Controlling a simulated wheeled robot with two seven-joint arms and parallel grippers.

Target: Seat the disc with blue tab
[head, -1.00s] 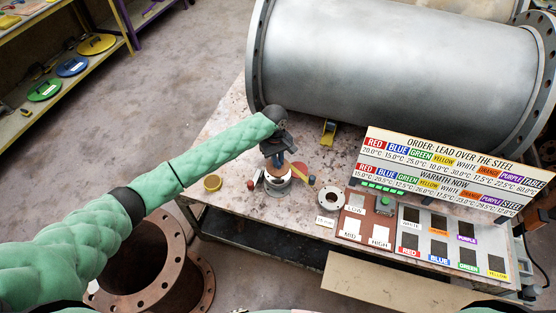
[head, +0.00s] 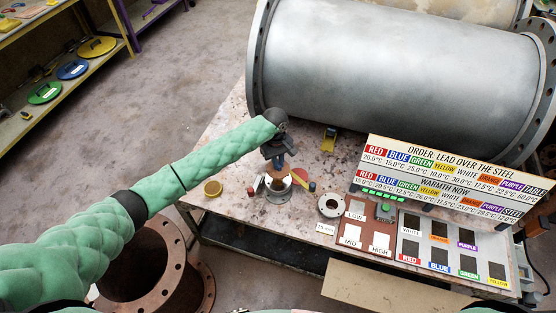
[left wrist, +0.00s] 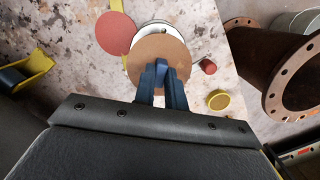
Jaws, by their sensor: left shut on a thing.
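My left gripper (left wrist: 162,75) is shut on the blue tab (left wrist: 161,66) of a round brown disc (left wrist: 150,50). In the head view, the left gripper (head: 279,163) points down at the disc (head: 279,183), over a pale metal flanged stub (head: 280,196) on the table. In the left wrist view, the disc covers most of the stub (left wrist: 154,27), whose pale rim shows past the disc's far edge. I cannot tell whether the disc touches the stub. My right gripper is not in view.
A red disc (left wrist: 116,33) with a yellow tab lies beside the stub. A grey flanged ring (head: 331,205), boards and a sign (head: 440,180) stand right; a large steel pipe (head: 390,70) lies behind.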

